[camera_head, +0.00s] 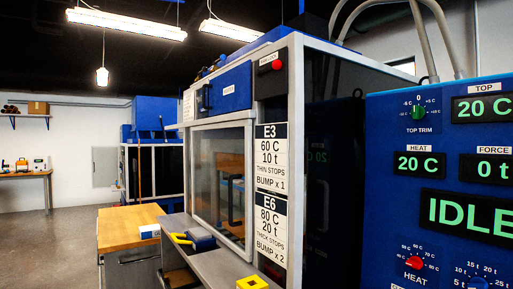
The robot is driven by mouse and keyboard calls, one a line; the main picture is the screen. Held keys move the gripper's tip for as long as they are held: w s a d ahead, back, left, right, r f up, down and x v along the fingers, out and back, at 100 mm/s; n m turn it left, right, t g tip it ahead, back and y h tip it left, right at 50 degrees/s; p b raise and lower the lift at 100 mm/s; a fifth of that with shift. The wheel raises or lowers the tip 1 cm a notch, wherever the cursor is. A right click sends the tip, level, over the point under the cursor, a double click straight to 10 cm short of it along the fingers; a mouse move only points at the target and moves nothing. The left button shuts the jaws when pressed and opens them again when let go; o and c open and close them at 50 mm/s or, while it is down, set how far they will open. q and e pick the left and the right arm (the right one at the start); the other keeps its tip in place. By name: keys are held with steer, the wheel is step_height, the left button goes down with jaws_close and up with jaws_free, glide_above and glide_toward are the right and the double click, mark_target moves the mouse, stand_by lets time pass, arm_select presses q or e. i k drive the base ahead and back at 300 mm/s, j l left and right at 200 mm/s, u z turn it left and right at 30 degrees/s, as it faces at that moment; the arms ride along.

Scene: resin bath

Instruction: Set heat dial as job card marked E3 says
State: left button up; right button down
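The blue control panel (380,135) fills the right side. Its red heat dial (415,263), labelled HEAT, sits low on the panel, with temperature marks around it too small to read surely. The heat display (419,165) reads 20 C. The job card marked E3 (271,158) is on the press frame's post and reads 60 C, 10 t, thin stops, bump x 1. Below it, card E6 (272,228) reads 80 C, 20 t, thick stops, bump x 2. Neither of my grippers is in view.
A green top trim dial (419,112) and a blue dial (477,283) are also on the panel. Displays read TOP 20 C, FORCE 0 t and IDLE (470,215). A grey ledge (213,264) holds a yellow-handled tool (181,239) and a yellow block (252,283). Floor is open at left.

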mark_target(415, 262)
steer(key=i+j, duration=0.25)
steer(key=j, duration=0.15)
steer(key=i+j+z, duration=0.1)
steer(key=z, duration=1.05)
steer(key=k+j, duration=0.05)
